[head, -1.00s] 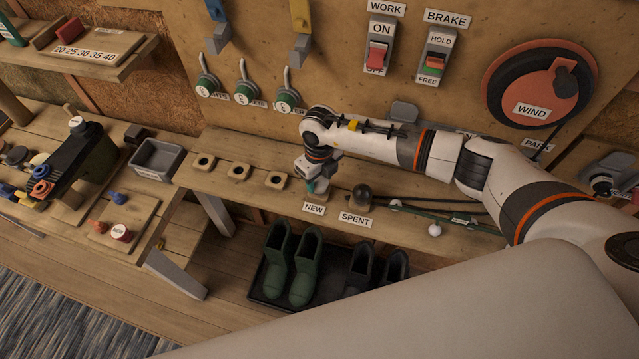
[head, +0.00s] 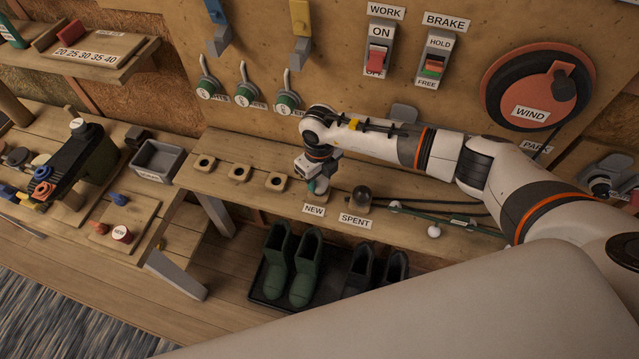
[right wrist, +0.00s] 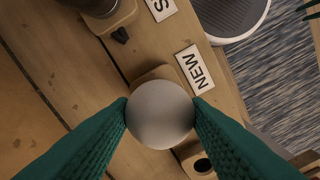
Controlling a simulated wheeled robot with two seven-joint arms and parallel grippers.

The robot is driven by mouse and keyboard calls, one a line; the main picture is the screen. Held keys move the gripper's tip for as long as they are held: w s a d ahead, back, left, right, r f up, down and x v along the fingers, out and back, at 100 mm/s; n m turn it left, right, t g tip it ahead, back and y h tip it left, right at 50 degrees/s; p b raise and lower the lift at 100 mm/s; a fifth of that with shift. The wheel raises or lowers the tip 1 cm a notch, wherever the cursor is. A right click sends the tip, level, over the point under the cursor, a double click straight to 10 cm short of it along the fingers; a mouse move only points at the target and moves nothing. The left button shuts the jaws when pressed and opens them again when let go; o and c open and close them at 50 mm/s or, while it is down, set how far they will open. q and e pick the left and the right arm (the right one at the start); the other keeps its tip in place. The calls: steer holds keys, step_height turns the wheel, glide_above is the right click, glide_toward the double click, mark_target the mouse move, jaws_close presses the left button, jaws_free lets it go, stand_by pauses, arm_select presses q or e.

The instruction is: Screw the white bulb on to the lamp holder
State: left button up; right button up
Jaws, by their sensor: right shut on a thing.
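The white bulb (right wrist: 160,114) shows as a pale round end between the two green fingers of my right gripper (right wrist: 160,118) in the right wrist view. The fingers touch it on both sides, and the gripper is shut on it. A wooden block beside the NEW label (right wrist: 195,69) lies behind the bulb; I cannot tell whether the bulb still sits in it. In the head view my right gripper (head: 317,187) points down at the bench just above the NEW label (head: 314,209) and mostly hides the bulb. I cannot pick out the lamp holder with certainty. My left gripper is not in view.
A dark bulb (head: 361,198) stands by the SPENT label (head: 355,220), close right of my gripper. Several wooden blocks with holes (head: 277,181) line the bench to the left. A green rod (head: 450,219) and a small white ball (head: 434,231) lie right. Boots (head: 305,268) stand below.

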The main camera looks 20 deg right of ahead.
steer(key=shift+r, duration=0.25)
steer(key=shift+r+p, duration=1.95)
steer(key=shift+r, duration=0.65)
steer(key=s+a+p, duration=0.4)
steer(key=s+p, duration=0.2)
steer(key=s, duration=0.9)
steer(key=shift+s+a+p, duration=0.2)
steer(key=shift+p, duration=0.1)
